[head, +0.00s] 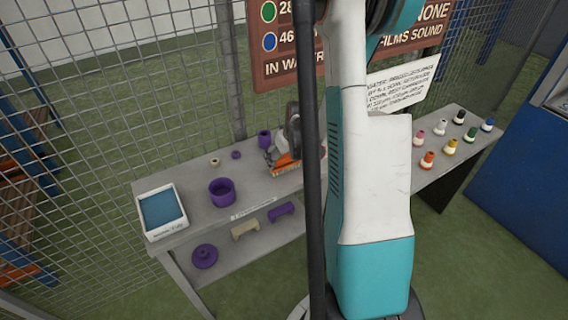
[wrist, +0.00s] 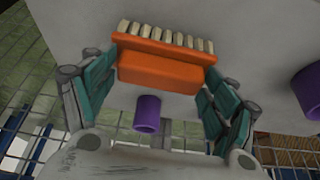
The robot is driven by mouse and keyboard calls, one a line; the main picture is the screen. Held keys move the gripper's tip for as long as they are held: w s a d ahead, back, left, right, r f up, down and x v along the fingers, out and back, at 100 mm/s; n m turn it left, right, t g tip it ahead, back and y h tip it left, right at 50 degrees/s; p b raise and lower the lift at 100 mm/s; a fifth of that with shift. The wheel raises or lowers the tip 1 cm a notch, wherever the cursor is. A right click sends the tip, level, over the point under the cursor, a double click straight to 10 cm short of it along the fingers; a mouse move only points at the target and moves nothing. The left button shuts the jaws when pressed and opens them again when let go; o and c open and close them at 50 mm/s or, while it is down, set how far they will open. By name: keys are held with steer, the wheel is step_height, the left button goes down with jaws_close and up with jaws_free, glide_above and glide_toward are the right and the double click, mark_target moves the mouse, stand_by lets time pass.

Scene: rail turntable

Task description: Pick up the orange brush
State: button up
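The orange brush (wrist: 160,71) has an orange block with a row of pale bristles along one long side. In the wrist view it lies between the fingertips of my gripper (wrist: 162,75), one at each short end. The fingers are spread wide; I cannot tell whether they touch the brush.
On the grey table (head: 190,207) stand a purple cup (head: 222,192), a small purple cylinder (head: 264,139) beside the brush, and a blue-filled tray (head: 162,211). Purple and beige parts lie on the lower shelf. Several coloured bottles (head: 427,160) stand at right. A mesh fence (head: 140,90) is behind.

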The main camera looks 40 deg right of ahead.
mark_target(284, 156)
steer(key=shift+f, duration=0.15)
step_height(284, 156, up, 10)
steer(key=p, duration=0.4)
steer(key=c, duration=0.4)
